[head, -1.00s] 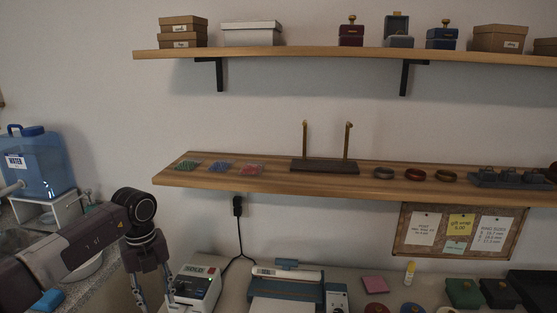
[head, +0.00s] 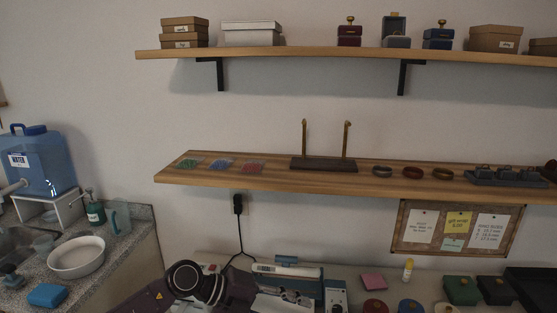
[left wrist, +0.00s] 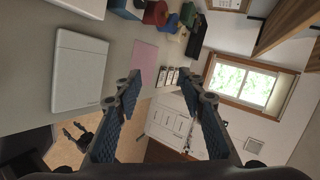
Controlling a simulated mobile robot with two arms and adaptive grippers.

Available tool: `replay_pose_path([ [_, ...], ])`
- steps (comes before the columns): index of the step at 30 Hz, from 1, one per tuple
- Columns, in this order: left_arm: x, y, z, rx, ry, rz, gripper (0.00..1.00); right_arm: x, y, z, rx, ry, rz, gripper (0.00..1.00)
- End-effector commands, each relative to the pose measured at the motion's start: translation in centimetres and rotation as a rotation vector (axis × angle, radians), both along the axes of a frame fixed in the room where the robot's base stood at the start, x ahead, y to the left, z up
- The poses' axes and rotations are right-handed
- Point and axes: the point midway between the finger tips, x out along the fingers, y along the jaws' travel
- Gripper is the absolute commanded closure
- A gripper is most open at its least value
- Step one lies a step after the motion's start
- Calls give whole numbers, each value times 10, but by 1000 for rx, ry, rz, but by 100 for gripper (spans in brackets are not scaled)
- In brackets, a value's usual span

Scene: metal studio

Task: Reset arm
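My left arm (head: 200,283) is low at the bottom centre of the head view, in front of the counter equipment. Its fingers are not clear there. In the left wrist view my left gripper (left wrist: 160,81) has two blue-grey padded fingers spread apart with nothing between them. A small dark two-fingered shape at the lower left of that view looks like my right gripper (left wrist: 74,132). Its fingers look apart and empty, over the floor. The right gripper does not show in the head view.
A wooden shelf (head: 330,178) holds a dark stand, bracelets and small packets. A higher shelf (head: 280,54) holds boxes. At left are a white basin (head: 77,262) and a water jug (head: 42,172).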

Motion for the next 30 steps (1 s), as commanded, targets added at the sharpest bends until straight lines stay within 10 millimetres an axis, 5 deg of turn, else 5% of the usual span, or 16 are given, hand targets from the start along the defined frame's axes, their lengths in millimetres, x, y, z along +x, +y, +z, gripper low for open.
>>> replay_pose_path([
  [3, -13, -46, 46, -303, -16, 77, 63, 0, 0, 0, 0, 0, 0, 60],
  [6, -12, -57, 87, -529, -14, 195, 63, 0, 0, 0, 0, 0, 0, 60],
  [10, 0, -40, 125, -775, 20, 408, 63, 0, 0, 0, 0, -1, 0, 60],
  [14, 17, 4, 135, -957, 93, 674, 63, 1, 0, 0, 0, -1, 0, 60],
  [17, 25, 48, 122, -1044, 171, 902, 63, 1, 0, 0, 0, -2, 0, 60],
  [23, 11, 139, 45, -1067, 389, 1380, 63, 1, 0, 0, 0, -3, 0, 60],
  [26, -19, 177, -8, -1002, 527, 1607, 63, 2, 0, 0, 0, -3, 0, 60],
  [30, -86, 214, -80, -836, 743, 1882, 63, 2, 0, 0, 0, -3, 0, 60],
])
